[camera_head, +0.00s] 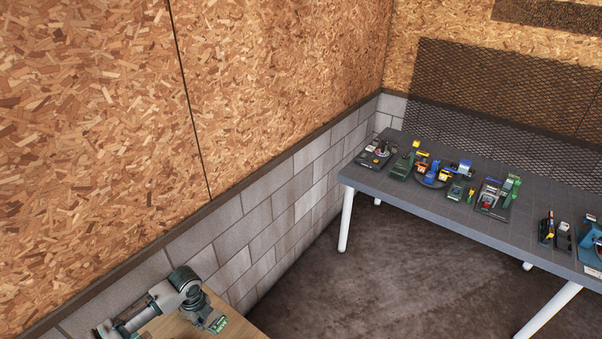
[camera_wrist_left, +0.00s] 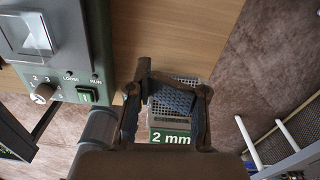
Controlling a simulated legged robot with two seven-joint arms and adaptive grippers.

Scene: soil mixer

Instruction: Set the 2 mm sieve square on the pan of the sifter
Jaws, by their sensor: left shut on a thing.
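The 2 mm sieve (camera_wrist_left: 171,137) is in the left wrist view, a grey perforated piece with a green "2 mm" label. My left gripper (camera_wrist_left: 167,95) is shut on it, and the fingers hide part of it. The wooden worktop shows behind it. In the head view my left gripper (camera_head: 204,314) is at the bottom left, over the wooden worktop, with the sieve's green label (camera_head: 218,324) at its end. A green and grey housing with a knob and a green switch (camera_wrist_left: 60,50) stands left of the sieve in the wrist view. I cannot make out the pan. My right gripper is not in view.
The wooden worktop (camera_head: 236,325) is close to the block wall (camera_head: 250,232). A grey table (camera_head: 440,212) with several small devices stands at the right. Bare floor (camera_head: 375,285) lies between.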

